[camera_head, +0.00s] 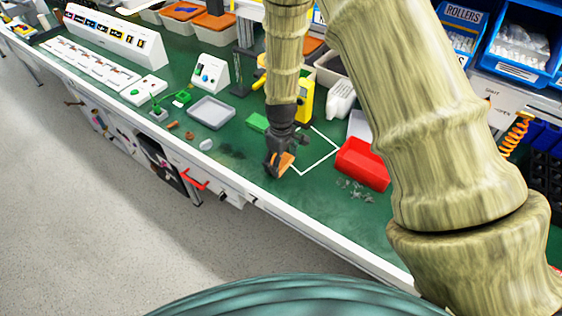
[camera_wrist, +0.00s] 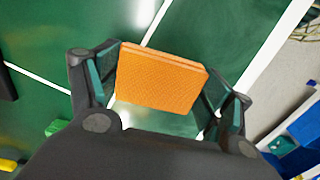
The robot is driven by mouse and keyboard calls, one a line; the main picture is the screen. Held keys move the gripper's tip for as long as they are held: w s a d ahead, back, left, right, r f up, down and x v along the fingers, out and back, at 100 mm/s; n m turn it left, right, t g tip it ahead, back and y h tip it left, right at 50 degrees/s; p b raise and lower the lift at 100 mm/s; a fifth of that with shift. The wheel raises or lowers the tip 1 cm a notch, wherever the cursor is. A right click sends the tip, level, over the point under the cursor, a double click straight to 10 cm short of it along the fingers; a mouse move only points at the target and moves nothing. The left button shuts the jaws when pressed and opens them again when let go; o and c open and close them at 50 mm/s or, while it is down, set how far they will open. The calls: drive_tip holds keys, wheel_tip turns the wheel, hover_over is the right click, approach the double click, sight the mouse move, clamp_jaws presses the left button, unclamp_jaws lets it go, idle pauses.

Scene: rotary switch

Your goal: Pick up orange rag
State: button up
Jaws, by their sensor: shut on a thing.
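The orange rag (camera_wrist: 160,80) is a flat, folded rectangle with a fine texture. In the wrist view it sits between the two fingers of my gripper (camera_wrist: 162,85), which is shut on it. In the head view the rag (camera_head: 286,163) shows at the fingertips of my dark gripper (camera_head: 279,164), over the green bench near the white outlined square. The fingers hide part of the rag in the head view. I cannot tell whether the rag touches the bench top.
A red bin (camera_head: 363,165) stands right of the gripper with small loose metal parts (camera_head: 354,188) in front. A green block (camera_head: 257,122) and a yellow device (camera_head: 305,102) are behind. A grey tray (camera_head: 211,112) lies left. The bench's front edge is close.

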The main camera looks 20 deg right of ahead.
drive_tip(key=shift+r, duration=0.65)
drive_tip(key=shift+r+b, duration=0.55)
drive_tip(key=shift+r, duration=0.3)
drive_tip(key=s+b, duration=0.1)
drive_tip(key=s, duration=0.4)
drive_tip(key=s+d+r+b, duration=0.1)
drive_tip(key=s, duration=0.4)
drive_tip(key=s+d+b, duration=0.1)
drive_tip(key=s, duration=0.5)
drive_tip(key=shift+r, duration=0.35)
